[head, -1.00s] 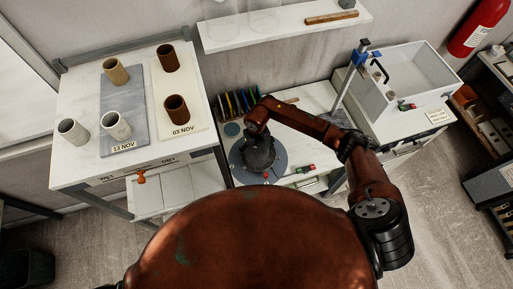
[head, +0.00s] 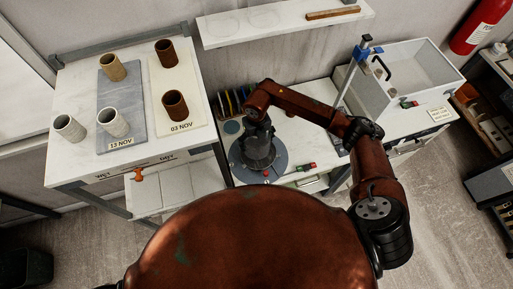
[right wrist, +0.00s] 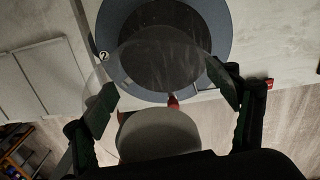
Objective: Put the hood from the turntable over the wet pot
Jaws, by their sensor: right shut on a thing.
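The turntable (head: 282,157) is a round blue-grey disc with a dark centre, on the low bench in the head view. It also shows in the right wrist view (right wrist: 216,25). My right gripper (head: 260,158) is over it, fingers pointing down. In the right wrist view its spread fingers (right wrist: 165,98) are shut on the clear hood (right wrist: 135,65), whose round outline spans between them. Whether the hood touches the disc is unclear. On the left table are a grey pot (head: 69,127), another grey pot (head: 113,122), a tan pot and two brown pots. My left gripper is out of view.
The grey board (head: 118,95) is labelled 13 NOV, the pale board (head: 190,128) 03 NOV. The table front has WET and DRY labels. A wall shelf (head: 280,28) hangs behind.

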